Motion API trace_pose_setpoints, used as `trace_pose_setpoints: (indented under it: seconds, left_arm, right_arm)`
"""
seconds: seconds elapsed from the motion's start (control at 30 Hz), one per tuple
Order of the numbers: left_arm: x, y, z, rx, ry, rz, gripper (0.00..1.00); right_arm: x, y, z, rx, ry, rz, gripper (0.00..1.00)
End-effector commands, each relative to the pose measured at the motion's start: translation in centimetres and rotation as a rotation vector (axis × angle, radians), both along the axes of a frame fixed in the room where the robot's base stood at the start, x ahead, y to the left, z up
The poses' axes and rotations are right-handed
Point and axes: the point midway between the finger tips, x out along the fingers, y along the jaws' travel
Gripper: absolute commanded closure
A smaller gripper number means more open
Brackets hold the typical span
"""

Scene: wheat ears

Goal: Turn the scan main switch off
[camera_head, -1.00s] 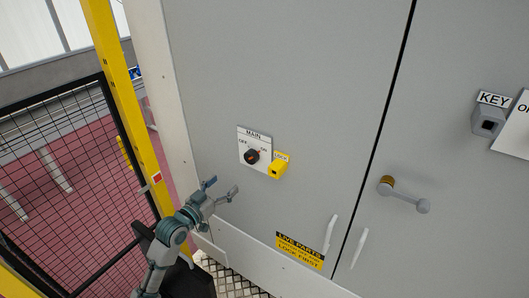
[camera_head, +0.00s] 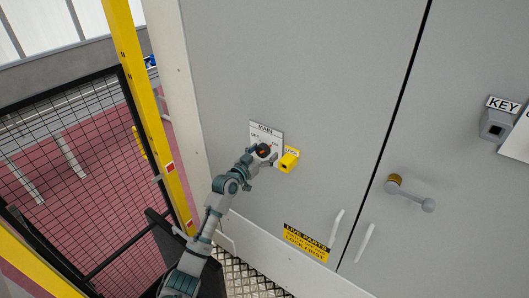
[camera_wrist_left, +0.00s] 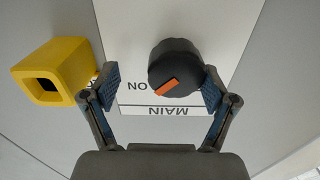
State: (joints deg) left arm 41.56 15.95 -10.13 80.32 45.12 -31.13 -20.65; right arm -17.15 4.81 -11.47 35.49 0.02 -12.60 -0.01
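The main switch is a round black knob (camera_head: 264,149) with an orange mark, on a white plate (camera_head: 267,130) lettered MAIN, OFF and ON, on the grey cabinet. In the left wrist view, where the plate appears upside down, the orange mark on the knob (camera_wrist_left: 175,68) points toward ON. My left gripper (camera_head: 264,157) is at the plate; its fingers also show in the wrist view (camera_wrist_left: 161,90). They are open, one on each side of the knob. The right-hand finger is close to the knob or touching it; I cannot tell which. My right gripper is out of view.
A yellow lock block (camera_head: 288,162) sticks out beside the switch; in the wrist view the block (camera_wrist_left: 55,72) is just outside the left finger. A handle (camera_head: 411,195) and a key switch (camera_head: 495,124) are further right. A yellow post (camera_head: 150,110) and mesh fence stand left.

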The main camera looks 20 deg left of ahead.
Motion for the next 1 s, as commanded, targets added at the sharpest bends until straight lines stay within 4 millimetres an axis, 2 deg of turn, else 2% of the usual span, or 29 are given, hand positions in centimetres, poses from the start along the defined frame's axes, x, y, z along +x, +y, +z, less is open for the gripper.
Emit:
trace_pose_setpoints:
  seconds: [0.23, 0.4, 0.47, 0.5, 0.83, 1.0]
  left_arm:
    - [0.0, 0.3, -0.1, -0.004, 0.001, -0.001, 0.21]
    - [0.0, -0.1, 0.0, 0.001, 0.0, 0.001, 0.63]
    - [0.1, -0.1, 0.1, 0.002, -0.001, 0.003, 0.78]
    - [0.1, -0.2, 0.1, 0.003, -0.001, 0.003, 0.81]
    - [0.2, -0.1, 0.2, 0.0, -0.003, 0.0, 0.81]
    - [0.1, -0.1, 0.2, -0.002, -0.002, 0.0, 0.81]
  right_arm:
    - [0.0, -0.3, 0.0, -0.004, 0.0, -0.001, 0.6]
    - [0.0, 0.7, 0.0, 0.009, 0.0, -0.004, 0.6]
    - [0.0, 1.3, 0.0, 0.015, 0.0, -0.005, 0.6]
    - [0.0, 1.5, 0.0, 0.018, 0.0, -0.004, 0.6]
    - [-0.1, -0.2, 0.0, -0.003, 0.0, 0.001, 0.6]
    - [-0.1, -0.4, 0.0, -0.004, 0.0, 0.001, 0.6]
